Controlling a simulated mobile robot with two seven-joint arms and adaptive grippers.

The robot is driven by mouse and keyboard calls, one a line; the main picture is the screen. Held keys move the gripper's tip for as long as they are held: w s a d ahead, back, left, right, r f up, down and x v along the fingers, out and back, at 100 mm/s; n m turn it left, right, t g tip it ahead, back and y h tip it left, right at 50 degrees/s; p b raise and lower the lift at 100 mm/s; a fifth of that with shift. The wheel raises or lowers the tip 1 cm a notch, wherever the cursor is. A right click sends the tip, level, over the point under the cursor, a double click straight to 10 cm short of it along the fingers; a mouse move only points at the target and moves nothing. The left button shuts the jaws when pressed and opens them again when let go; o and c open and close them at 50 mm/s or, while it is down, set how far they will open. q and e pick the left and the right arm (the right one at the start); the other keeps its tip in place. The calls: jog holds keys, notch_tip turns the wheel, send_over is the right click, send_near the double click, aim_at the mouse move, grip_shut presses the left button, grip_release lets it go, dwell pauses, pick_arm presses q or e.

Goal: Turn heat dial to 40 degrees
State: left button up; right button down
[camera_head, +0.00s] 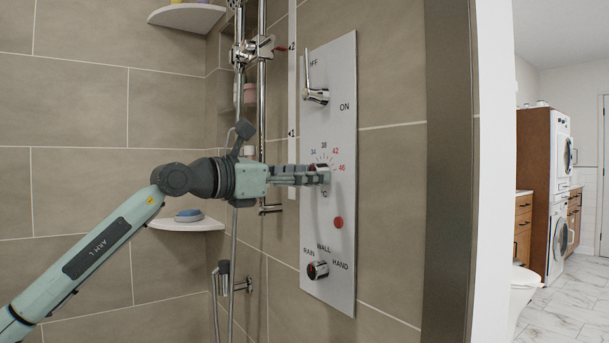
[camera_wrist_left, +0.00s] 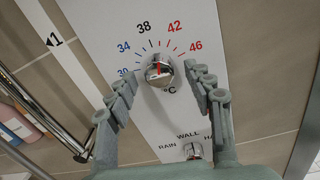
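The heat dial (camera_wrist_left: 158,71) is a round chrome knob with a red mark, on a pale panel (camera_head: 343,110). Its scale carries 30, 34, 38, 42 and 46. In the left wrist view the red mark points up, roughly between 38 and 42; the exact degree is too small to tell. My left gripper (camera_wrist_left: 159,74) is open, with one finger on each side of the dial and gaps visible. In the head view my left gripper (camera_head: 318,175) reaches the panel from the left and partly hides the dial. My right gripper is not in view.
An on/off lever (camera_head: 315,95) is above the dial. A red button (camera_head: 338,222) and a rain/wall/hand knob (camera_head: 318,270) are below it. Chrome shower pipes (camera_head: 262,90) stand behind my left arm. A corner shelf (camera_head: 190,225) holds a blue item.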

pick_arm(q)
jog(key=v, duration=1.2)
jog(key=shift+r, duration=0.1)
